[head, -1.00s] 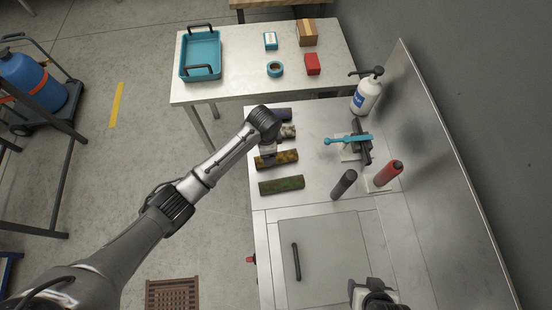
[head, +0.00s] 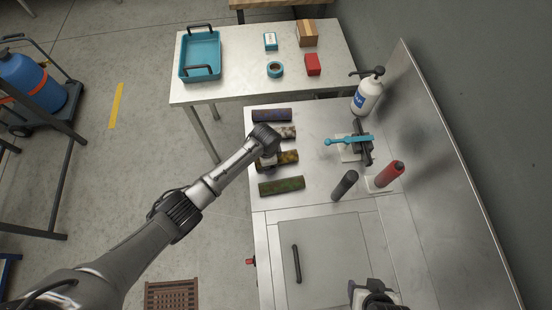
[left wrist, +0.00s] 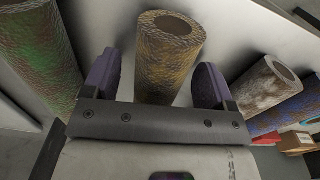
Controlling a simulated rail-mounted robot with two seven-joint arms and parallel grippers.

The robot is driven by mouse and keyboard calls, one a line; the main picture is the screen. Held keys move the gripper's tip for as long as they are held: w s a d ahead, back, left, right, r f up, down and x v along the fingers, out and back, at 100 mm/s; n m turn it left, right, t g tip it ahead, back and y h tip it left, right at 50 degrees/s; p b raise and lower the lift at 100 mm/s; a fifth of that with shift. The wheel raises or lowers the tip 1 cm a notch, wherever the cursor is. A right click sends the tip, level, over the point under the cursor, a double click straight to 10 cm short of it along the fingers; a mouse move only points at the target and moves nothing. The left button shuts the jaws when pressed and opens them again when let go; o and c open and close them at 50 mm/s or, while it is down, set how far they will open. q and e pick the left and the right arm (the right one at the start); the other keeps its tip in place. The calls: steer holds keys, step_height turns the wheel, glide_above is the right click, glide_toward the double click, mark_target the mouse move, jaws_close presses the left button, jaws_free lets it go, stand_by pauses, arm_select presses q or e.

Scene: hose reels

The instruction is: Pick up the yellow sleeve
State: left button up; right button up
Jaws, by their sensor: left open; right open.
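The yellow sleeve (head: 289,157) lies on the steel worktop, third from the back in a row of sleeves. My left gripper (head: 269,161) is over its left part, and the wrist hides some of it. In the left wrist view the yellow sleeve (left wrist: 170,50) runs between the two spread purple fingers of my open left gripper (left wrist: 157,78). Gaps show on both sides, and its near end is hidden behind the gripper body. My right gripper (head: 373,296) is at the bottom edge, away from the sleeves; its fingers are hard to make out.
A green sleeve (head: 282,186) lies in front of it; a grey-white sleeve (head: 287,132) and a blue-purple sleeve (head: 272,115) lie behind. A dark cylinder (head: 344,184), red bottle (head: 388,173) and blue-handled tool (head: 347,140) stand right. The worktop between is clear.

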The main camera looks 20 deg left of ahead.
arm_select(q)
steer(key=c, duration=1)
steer(key=shift+r, duration=0.1)
